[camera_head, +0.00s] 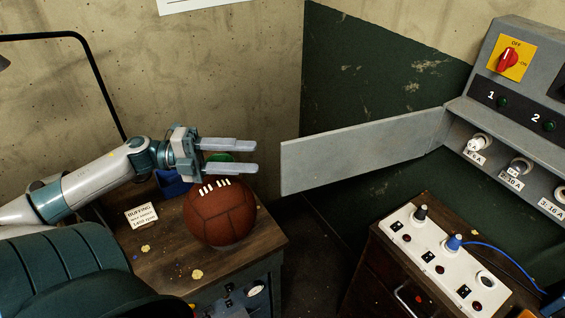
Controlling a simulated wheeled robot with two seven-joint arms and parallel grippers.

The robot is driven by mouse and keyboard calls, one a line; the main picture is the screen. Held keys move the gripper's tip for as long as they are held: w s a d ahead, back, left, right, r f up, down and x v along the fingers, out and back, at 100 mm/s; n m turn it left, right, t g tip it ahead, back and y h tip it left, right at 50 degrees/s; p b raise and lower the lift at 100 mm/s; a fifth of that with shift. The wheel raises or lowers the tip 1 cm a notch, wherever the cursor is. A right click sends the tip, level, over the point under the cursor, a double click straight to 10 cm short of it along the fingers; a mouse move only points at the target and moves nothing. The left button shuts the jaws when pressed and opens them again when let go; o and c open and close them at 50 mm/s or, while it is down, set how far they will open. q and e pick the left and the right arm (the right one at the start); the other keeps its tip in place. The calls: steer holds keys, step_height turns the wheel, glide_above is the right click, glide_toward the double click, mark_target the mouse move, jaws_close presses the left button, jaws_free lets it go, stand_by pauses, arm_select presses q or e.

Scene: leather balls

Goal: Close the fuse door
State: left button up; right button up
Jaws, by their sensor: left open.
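The fuse door (360,148) is a long flat grey panel. It stands open, sticking out to the left from the grey fuse box (520,95), with its hinge side at the box's left edge. The fuses (480,145) under the box's lower ledge are uncovered. My left gripper (255,157) is open and empty, its two fingers pointing right. It is over the wooden cabinet, by the top of a brown leather ball, and apart from the door's free left edge. My right gripper is not in view.
The brown ball (221,213) sits on the wooden cabinet (165,272), close under my left gripper. A blue container (172,184) and a small sign (141,215) are beside it. A white switch panel (440,255) with a blue cable stands below the fuse box. A gap separates the two cabinets.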

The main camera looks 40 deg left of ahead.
mark_target(283, 158)
arm_select(q)
steer(key=shift+b+x, duration=2)
steer(key=shift+x, duration=2.45)
steer(key=c, duration=1)
jaws_close()
